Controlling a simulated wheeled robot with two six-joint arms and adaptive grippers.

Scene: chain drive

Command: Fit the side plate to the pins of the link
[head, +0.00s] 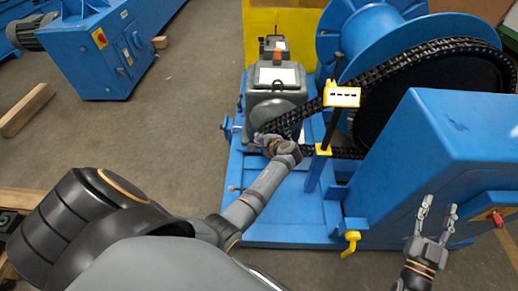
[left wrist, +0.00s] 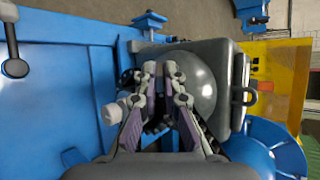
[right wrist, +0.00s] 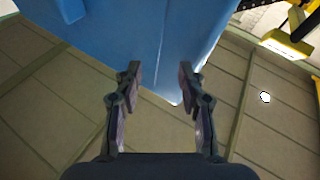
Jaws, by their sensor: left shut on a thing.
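The black roller chain (head: 300,115) runs from the large dark wheel (head: 385,110) down to the front of the grey gear unit (head: 275,82). Its lower run (head: 345,153) ends near my left gripper (head: 268,141). That gripper is at the chain in front of the grey unit, which also shows in the left wrist view (left wrist: 230,80). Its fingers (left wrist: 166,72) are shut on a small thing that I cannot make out. I cannot pick out the side plate or the link's pins. My right gripper (head: 437,208) is open and empty beside the blue housing (head: 430,150).
A black post with a yellow sign (head: 342,97) stands by the chain. The blue base frame (head: 285,215) lies under the drive. A blue drum (head: 365,40) and a yellow panel (head: 260,20) are behind. A red knob (head: 497,217) is at the right.

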